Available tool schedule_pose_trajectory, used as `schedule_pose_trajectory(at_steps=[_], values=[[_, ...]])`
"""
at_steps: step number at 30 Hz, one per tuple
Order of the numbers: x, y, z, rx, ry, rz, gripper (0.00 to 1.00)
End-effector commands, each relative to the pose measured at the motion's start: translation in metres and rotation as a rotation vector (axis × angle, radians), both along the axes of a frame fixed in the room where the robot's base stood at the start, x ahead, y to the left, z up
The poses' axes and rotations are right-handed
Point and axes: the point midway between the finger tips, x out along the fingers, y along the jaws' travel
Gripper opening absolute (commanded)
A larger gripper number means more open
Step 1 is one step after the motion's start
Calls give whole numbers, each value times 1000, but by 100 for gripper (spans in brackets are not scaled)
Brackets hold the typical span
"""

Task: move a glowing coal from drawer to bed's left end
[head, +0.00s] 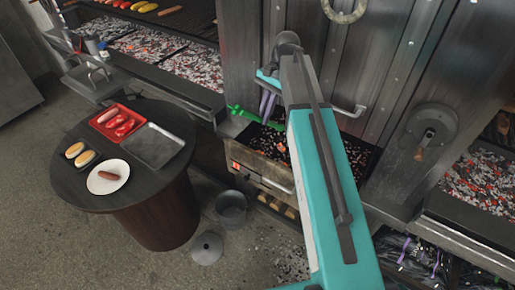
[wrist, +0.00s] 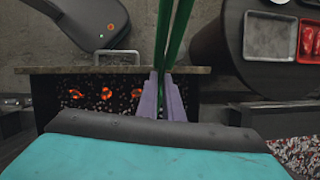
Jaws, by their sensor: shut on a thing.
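My gripper (wrist: 171,95), with purple fingers, is shut on green tongs (wrist: 175,40) above the drawer. The tongs run out past the drawer's front edge and leave the top of the wrist view, so their tips are hidden there. In the head view the green tongs (head: 238,110) show left of my gripper (head: 267,101). The open drawer (head: 262,178) holds dark coals; glowing orange coals (wrist: 105,93) lie in it left of the gripper. Coal beds show at left (head: 190,66) and right (head: 482,185). I cannot tell whether the tongs hold a coal.
A round table (head: 100,192) at left carries a red tray (head: 117,122), a metal tray (head: 152,146), a plate (head: 108,177) and buns. A bucket (head: 231,209) and a grey lid-like disc (head: 207,248) are on the floor. A wheel-like fitting (head: 432,125) is at right.

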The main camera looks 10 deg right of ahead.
Motion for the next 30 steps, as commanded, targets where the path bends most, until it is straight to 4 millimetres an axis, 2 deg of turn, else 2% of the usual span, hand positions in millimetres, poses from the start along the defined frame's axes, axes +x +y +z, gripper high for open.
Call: schedule_pose_trajectory(at_steps=[30], values=[[0, 1, -5, 0, 0, 1, 0]])
